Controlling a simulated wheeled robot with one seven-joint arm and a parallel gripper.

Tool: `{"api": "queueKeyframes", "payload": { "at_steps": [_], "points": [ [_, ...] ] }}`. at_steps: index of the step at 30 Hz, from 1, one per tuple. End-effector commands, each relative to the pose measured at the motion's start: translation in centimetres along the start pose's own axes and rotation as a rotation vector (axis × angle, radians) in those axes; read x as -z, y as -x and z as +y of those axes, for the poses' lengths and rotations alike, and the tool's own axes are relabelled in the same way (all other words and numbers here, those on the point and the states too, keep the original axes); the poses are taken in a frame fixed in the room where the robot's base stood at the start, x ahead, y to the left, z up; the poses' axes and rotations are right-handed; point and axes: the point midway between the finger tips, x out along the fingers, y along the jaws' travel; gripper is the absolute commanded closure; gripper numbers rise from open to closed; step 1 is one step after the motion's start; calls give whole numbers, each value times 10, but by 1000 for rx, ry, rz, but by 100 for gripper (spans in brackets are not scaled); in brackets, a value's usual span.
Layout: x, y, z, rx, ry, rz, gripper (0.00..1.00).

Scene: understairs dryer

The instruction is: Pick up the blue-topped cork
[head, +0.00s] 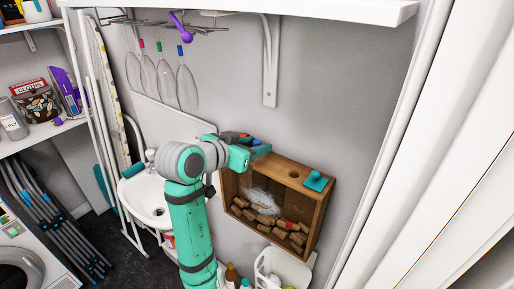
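A small blue spot (256,142) shows at the back left of the wooden box (290,171), right at my gripper. It may be the blue top of the cork; its body is hidden or too small to make out. My gripper (258,152) is over the box's left end, seen from behind and the side. Its fingertips are not clear, so I cannot tell whether it is open or touching the blue spot. Several brown corks (275,232) lie in the box's open front, some with reddish marks.
Orange-red spots (242,135) show beside the blue one. A teal object (317,180) sits on the box's right top. Clear plastic (262,200) lies among the corks. A white container (285,268) is below. Clear hanging items (187,88) and a shelf bracket (270,62) are above.

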Motion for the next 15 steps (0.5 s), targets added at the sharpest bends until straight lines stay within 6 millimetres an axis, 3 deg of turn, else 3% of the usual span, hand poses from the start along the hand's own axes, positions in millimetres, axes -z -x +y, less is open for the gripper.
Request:
{"api": "queueKeyframes", "payload": {
  "at_steps": [3,9,13,15],
  "points": [
    [0,-11,0,1,0,-1,61],
    [0,-12,0,1,-1,0,61],
    [0,-11,0,1,-1,0,90],
    [0,-11,0,1,-1,0,91]
  ]
}}
